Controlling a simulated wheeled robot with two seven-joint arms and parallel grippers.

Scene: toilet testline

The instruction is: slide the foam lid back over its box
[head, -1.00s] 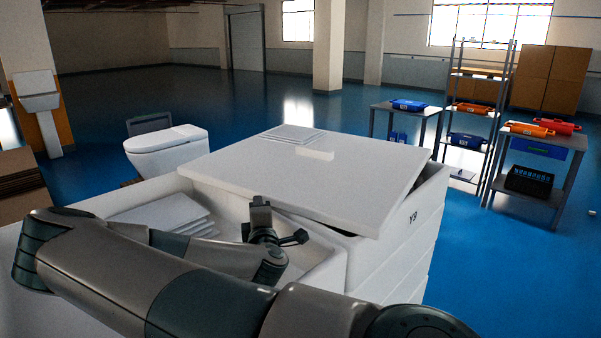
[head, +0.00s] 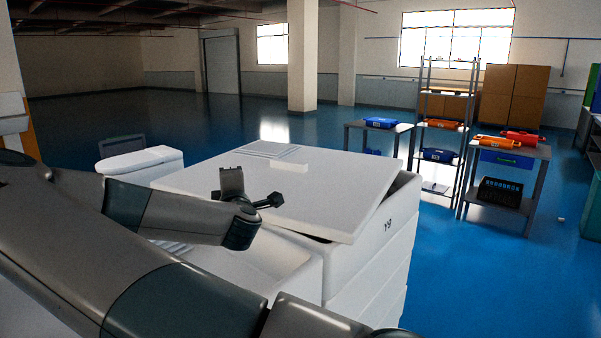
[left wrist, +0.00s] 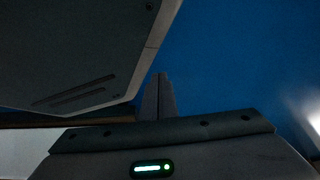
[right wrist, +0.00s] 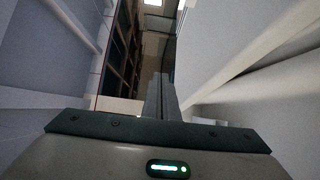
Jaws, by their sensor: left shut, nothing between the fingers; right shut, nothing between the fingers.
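The foam lid (head: 325,195) is a flat white slab lying askew on top of a white foam box (head: 372,250) marked "Y9". Its near right corner juts past the box wall, with dark gaps under its edges. One of my arms crosses the lower left of the head view; its dark wrist end covers part of the lid's near left edge, and contact cannot be told. My left gripper (left wrist: 158,92) is shut and empty above blue floor. My right gripper (right wrist: 162,92) is shut and empty, with pale ledged surfaces close on its right.
More white boxes are stacked under the marked one. A white toilet (head: 140,162) stands behind on the left. Tables and a shelf rack (head: 445,130) with coloured cases stand at the back right. Blue floor (head: 460,280) is clear right of the stack.

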